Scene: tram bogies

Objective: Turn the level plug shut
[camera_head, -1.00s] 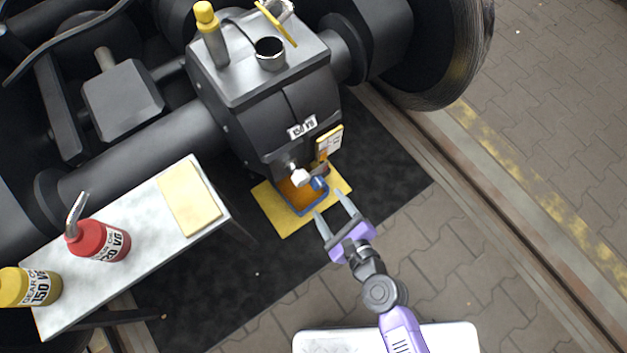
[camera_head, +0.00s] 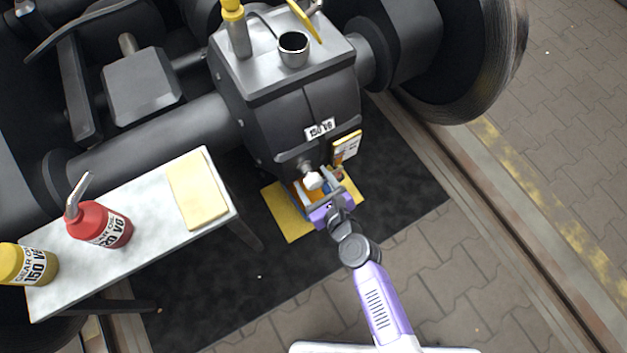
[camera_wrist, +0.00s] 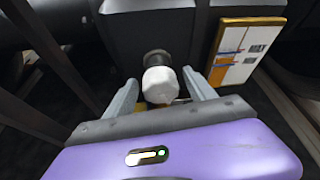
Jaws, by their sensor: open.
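The level plug (camera_head: 313,181) is a pale, faceted knob low on the front of the dark gearbox (camera_head: 290,115). In the wrist view the plug (camera_wrist: 161,84) shows large in the middle, with a dark round collar behind it. My gripper (camera_head: 319,188) is open, its purple body just below the plug. In the wrist view its two grey fingers (camera_wrist: 160,92) reach forward on either side of the plug, with a gap visible on each side. I cannot tell how deep the plug sits between the fingertips.
A yellow-edged card (camera_head: 347,147) hangs right of the plug. A blue-rimmed tray (camera_head: 294,203) sits below on a yellow cloth (camera_head: 284,222). At left a bench (camera_head: 140,250) holds a red oil can (camera_head: 100,225), a yellow can (camera_head: 28,264) and a folded cloth (camera_head: 197,190).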

